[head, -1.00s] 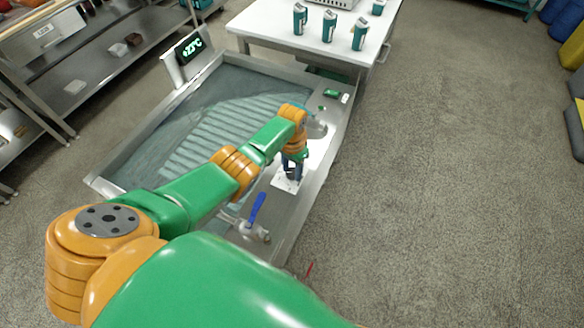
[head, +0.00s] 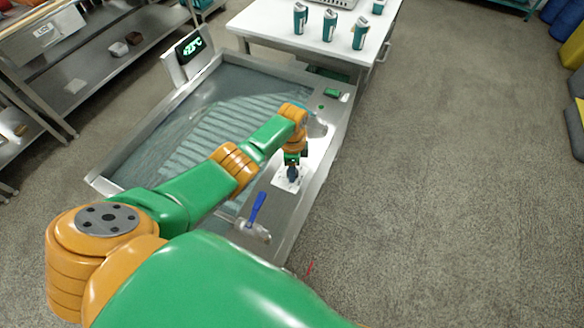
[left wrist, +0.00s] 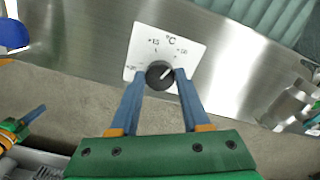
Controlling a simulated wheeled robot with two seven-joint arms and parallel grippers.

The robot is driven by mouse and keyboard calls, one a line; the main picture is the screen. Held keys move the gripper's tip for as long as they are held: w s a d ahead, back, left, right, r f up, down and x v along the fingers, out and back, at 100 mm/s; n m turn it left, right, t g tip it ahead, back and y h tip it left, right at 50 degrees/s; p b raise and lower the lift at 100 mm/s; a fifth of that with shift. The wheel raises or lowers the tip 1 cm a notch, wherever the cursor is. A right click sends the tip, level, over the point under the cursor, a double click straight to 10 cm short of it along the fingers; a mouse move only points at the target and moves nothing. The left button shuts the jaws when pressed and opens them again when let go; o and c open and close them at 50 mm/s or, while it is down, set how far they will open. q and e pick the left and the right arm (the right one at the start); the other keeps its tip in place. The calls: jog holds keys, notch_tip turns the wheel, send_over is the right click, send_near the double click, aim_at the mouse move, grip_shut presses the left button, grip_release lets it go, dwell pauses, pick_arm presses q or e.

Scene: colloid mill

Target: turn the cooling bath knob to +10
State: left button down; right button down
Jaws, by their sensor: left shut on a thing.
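The cooling bath knob (left wrist: 159,74) is a round black dial with a pale pointer line, on a white °C scale plate (left wrist: 143,40). The scale has marks that look like +20, +15 and +10. The pointer line slants to the upper right, roughly towards the +10 mark. My left gripper (left wrist: 160,80) has its two blue fingers shut on the knob, one on each side. In the head view the left gripper (head: 292,172) points down at the white plate (head: 287,184) on the bath's rim; its fingers hide the knob there.
The water bath (head: 128,150) has a green-lit display (head: 191,46) at its far corner; its digits are blurred. A blue-handled valve (head: 257,208) stands on the rim near the gripper. A white table (head: 270,22) with teal containers is behind.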

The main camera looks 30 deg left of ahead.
pick_arm(q)
jog(key=shift+m, duration=0.9)
jog(key=shift+c, duration=1.8)
grip_release()
jog(key=shift+d, duration=0.1)
jog(key=shift+w+r, duration=0.1)
jog(key=shift+r, duration=0.25)
notch_tip(320, 180, up, 6)
jog(key=p, duration=0.2)
jog(key=shift+r+p, duration=0.25)
jog(key=shift+p, duration=0.15)
